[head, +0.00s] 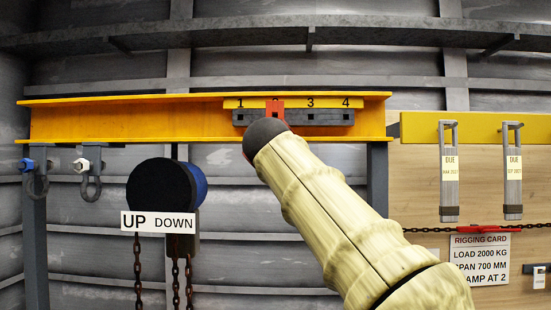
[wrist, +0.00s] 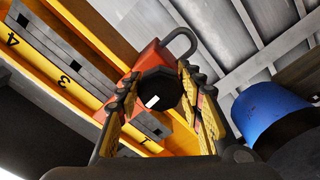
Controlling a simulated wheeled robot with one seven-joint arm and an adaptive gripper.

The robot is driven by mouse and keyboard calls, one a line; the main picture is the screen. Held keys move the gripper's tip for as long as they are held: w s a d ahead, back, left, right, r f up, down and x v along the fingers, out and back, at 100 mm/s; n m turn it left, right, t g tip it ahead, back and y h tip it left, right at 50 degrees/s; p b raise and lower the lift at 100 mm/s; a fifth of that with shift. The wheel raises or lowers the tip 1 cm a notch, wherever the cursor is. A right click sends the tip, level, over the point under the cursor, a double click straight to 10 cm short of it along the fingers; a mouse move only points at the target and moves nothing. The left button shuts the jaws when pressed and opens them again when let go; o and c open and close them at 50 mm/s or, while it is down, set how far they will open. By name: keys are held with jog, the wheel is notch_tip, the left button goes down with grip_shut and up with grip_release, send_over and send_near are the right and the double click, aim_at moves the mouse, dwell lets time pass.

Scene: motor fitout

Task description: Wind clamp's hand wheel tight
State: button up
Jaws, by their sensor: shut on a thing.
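The red clamp (head: 274,107) sits on the yellow beam (head: 130,121) at the numbered plate, between 1 and 3, where the 2 is covered. The red clamp body (wrist: 147,56) with its grey loop (wrist: 182,42) also shows in the wrist view. The clamp's black hand wheel (wrist: 160,88), with a white mark on its face, lies between the fingers of my gripper (wrist: 159,82), which is shut on it. In the head view my arm hides the wheel and the fingers.
A blue and black hoist (head: 162,187) with an UP/DOWN label and chains hangs left of my arm. Two shackles (head: 90,172) hang further left. A rigging card (head: 480,260) reading "CLAMP AT 2", its start partly hidden, and two tagged slings (head: 449,175) are at right.

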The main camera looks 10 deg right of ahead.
jog(key=shift+w+f+m, duration=0.1)
jog(key=shift+f+m, duration=0.1)
jog(key=shift+m, duration=0.4)
jog(key=o, duration=1.2)
jog(key=shift+r, duration=0.1)
jog(key=shift+c, duration=0.2)
jog(key=v, duration=1.2)
